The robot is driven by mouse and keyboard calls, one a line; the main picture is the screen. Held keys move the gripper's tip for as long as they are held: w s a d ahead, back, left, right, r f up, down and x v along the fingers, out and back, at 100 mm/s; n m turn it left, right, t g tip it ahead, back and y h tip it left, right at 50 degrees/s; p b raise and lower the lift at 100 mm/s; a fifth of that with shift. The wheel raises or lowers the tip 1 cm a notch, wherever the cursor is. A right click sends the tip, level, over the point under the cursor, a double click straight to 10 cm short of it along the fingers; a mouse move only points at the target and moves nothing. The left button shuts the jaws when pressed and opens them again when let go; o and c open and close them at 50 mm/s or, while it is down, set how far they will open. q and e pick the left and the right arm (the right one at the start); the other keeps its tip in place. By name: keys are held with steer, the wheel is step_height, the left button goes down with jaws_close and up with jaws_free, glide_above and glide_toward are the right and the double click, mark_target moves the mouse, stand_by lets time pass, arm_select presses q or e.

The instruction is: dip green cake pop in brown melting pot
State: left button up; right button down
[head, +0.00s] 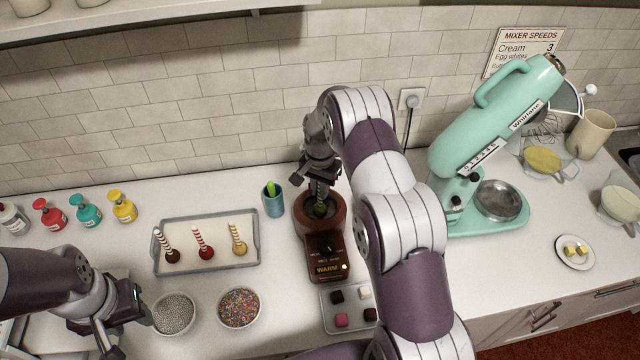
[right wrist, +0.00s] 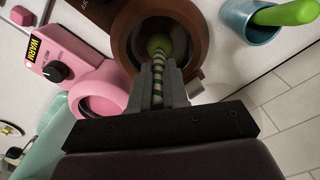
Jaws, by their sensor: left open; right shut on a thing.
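The brown melting pot (head: 327,243) stands near the middle of the counter, its panel reading WARM. My right gripper (head: 321,178) is above it, shut on the green-and-white striped stick of the green cake pop (head: 319,210). The pop hangs ball down within the pot's opening. In the right wrist view the green ball (right wrist: 158,45) shows inside the brown pot's rim (right wrist: 117,45), beyond my right gripper's fingers (right wrist: 160,85). I cannot tell whether the ball touches the coating. My left gripper (head: 110,330) is open and empty at the lower left, beside the silver sprinkle bowl.
A pink melting pot (right wrist: 92,75) stands beside the brown one, hidden by my arm in the head view. A blue cup (head: 273,201) is close left. A tray (head: 207,268) holds three pops. A bowl of colored sprinkles (head: 239,308) and a sweets tray (head: 345,330) are in front.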

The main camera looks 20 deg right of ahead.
mark_target(321, 206)
steer(key=shift+s+f+b, duration=0.2)
steer(key=shift+f+b, duration=0.2)
steer(key=shift+f, duration=0.45)
steer(key=shift+w+f, duration=0.15)
steer(key=shift+w, duration=0.2)
steer(key=shift+s, duration=0.4)
arm_select(q)
steer(key=shift+f, duration=0.7)
steer(key=shift+w, duration=0.1)
arm_select(e)
steer(key=shift+w, duration=0.15)
arm_select(q)
steer(key=shift+f, duration=0.25)
arm_select(e)
steer(key=shift+f, duration=0.15)
steer(key=shift+f+b, duration=0.35)
steer(key=shift+b, duration=0.1)
arm_select(q)
steer(key=shift+f, duration=0.3)
steer(key=shift+r, duration=0.15)
arm_select(e)
steer(key=shift+r, duration=0.15)
